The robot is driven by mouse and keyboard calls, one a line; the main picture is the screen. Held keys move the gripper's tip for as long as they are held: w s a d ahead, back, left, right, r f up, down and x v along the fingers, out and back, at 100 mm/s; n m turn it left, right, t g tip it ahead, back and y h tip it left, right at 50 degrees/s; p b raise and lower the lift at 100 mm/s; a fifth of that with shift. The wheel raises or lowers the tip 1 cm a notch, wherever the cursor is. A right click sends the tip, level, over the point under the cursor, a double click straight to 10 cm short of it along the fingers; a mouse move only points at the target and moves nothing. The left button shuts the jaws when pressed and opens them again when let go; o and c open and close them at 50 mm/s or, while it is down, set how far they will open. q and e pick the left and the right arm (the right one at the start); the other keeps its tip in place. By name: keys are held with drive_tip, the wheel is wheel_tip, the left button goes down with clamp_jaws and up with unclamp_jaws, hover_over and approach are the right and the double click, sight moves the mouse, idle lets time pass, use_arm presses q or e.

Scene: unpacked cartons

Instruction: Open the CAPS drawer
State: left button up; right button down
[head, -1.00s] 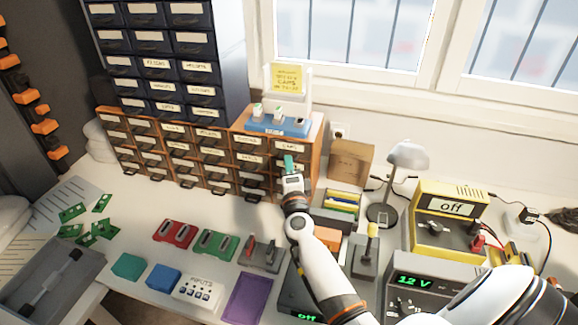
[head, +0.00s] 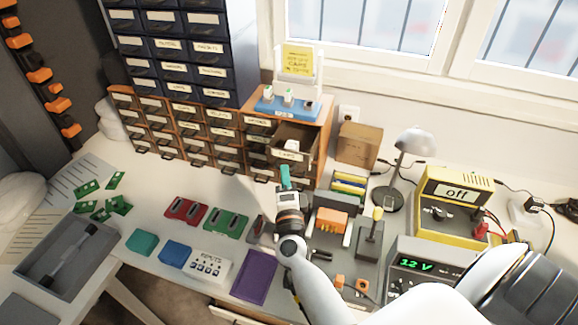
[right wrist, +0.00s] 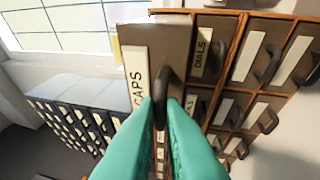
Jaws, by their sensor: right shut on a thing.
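The CAPS drawer (head: 288,154) is pulled out of the right end of the wooden drawer cabinet (head: 320,132), and its open top shows in the head view. In the right wrist view its brown front (right wrist: 155,45) carries a white label reading CAPS, beside a dark handle (right wrist: 164,88). My right gripper (head: 285,172) has teal fingertips and is at the drawer's front. In the right wrist view its fingers (right wrist: 164,115) are shut on the handle. The drawer's inside is too small to make out. My left gripper is not in view.
A blue tray (head: 270,108) with small parts and a yellow note (head: 297,60) stand on the cabinet. A cardboard box (head: 357,146), a lamp (head: 413,140) and a yellow power unit (head: 448,205) are to the right. Red and green holders (head: 187,210) lie on the bench.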

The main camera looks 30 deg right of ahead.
drive_tip(key=c, duration=1.5)
unclamp_jaws()
drive_tip(key=shift+c, duration=0.2)
drive_tip(key=b+v, duration=0.1)
drive_tip(key=v, duration=1.1)
drive_tip(key=shift+f, duration=0.15)
